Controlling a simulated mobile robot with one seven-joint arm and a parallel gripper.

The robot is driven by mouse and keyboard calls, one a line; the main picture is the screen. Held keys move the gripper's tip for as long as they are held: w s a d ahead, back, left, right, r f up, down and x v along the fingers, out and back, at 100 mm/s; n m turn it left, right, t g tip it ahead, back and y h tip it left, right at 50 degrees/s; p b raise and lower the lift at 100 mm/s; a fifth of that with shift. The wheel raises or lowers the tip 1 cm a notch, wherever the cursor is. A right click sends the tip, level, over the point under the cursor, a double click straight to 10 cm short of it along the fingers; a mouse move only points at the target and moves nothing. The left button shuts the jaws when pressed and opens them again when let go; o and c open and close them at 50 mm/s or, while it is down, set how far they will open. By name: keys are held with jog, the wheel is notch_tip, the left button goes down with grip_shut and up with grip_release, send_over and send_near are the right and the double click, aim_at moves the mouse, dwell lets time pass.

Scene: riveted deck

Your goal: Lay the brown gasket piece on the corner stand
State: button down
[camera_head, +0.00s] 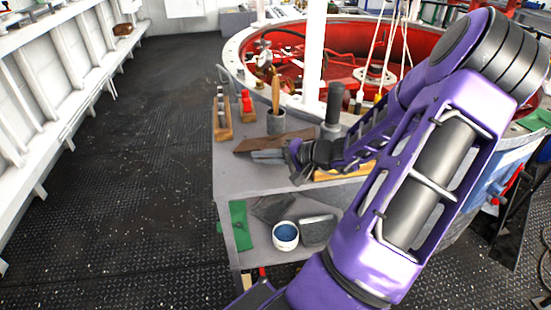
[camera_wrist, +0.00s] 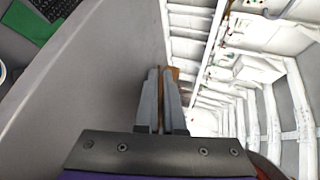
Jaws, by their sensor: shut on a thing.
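The brown gasket piece (camera_head: 258,142) looks flat and dark brown in the head view, over the top of the grey stand (camera_head: 228,180). My gripper (camera_head: 256,157) is shut on it, and a strip of brown (camera_wrist: 174,73) shows between the fingers (camera_wrist: 160,88) in the wrist view. My fingers and wrist hide part of the piece. I cannot tell whether it touches the stand's top. The grey surface (camera_wrist: 105,85) also fills the left of the wrist view. I cannot tell for sure that this grey stand is the corner stand.
On the stand's top are a cup (camera_head: 276,123) with a wooden-handled tool, a wooden rack (camera_head: 222,122), a red item (camera_head: 246,103) and a dark upright cylinder (camera_head: 333,105). A white tub (camera_head: 286,236) is on the lower shelf. Open deck lies left.

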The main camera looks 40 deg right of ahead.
jog(key=c, duration=1.2)
grip_release()
jog(key=p+v, duration=0.3)
jog(key=v, duration=0.3)
jog(key=shift+s+r, duration=0.15)
jog(key=shift+r, duration=0.05)
jog(key=shift+v, duration=0.85)
jog(key=shift+f, duration=0.15)
jog(key=s+r+p, duration=0.1)
jog(key=r+p, duration=0.3)
jog(key=s+d+r+p, duration=0.1)
jog(key=r, duration=0.2)
jog(key=shift+s+p, duration=0.3)
jog(key=shift+p, duration=0.1)
